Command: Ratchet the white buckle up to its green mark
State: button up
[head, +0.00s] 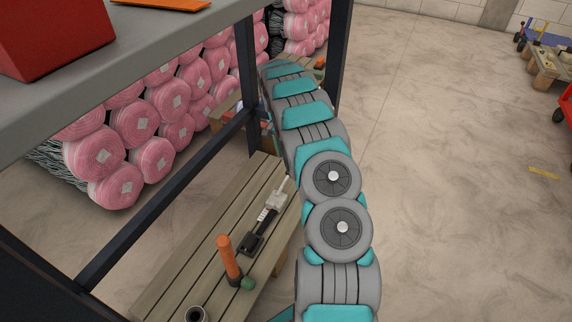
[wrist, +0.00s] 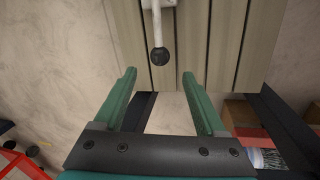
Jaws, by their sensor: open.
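The white buckle (head: 276,201) lies on the slatted wooden bench (head: 190,262), on a dark strap that ends in a black block (head: 252,243). A pale lever rises from the buckle. In the wrist view, part of a white body (wrist: 150,3) shows at the top edge, with a white rod ending in a black knob (wrist: 159,56). My gripper (wrist: 159,75) is open, its green fingers on either side below the knob, with nothing held. In the head view my gripper cannot be made out. I cannot make out the green mark.
An orange-handled tool (head: 228,258) stands on the bench near the strap, with a dark ring (head: 195,314) nearer. A grey shelf (head: 150,50) with a red box (head: 55,35) and dark posts stands at left, before stacked pink rolls (head: 130,125). Floor at right is largely clear.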

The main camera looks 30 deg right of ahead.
aim_at(284, 182)
jog(key=f, duration=0.2)
jog(key=s+f, duration=0.1)
jog(key=f, duration=0.4)
jog(key=shift+s+d+f, duration=0.2)
jog(key=shift+s+f, duration=0.05)
jog(key=shift+f, duration=0.1)
grip_shut()
dwell(1.1)
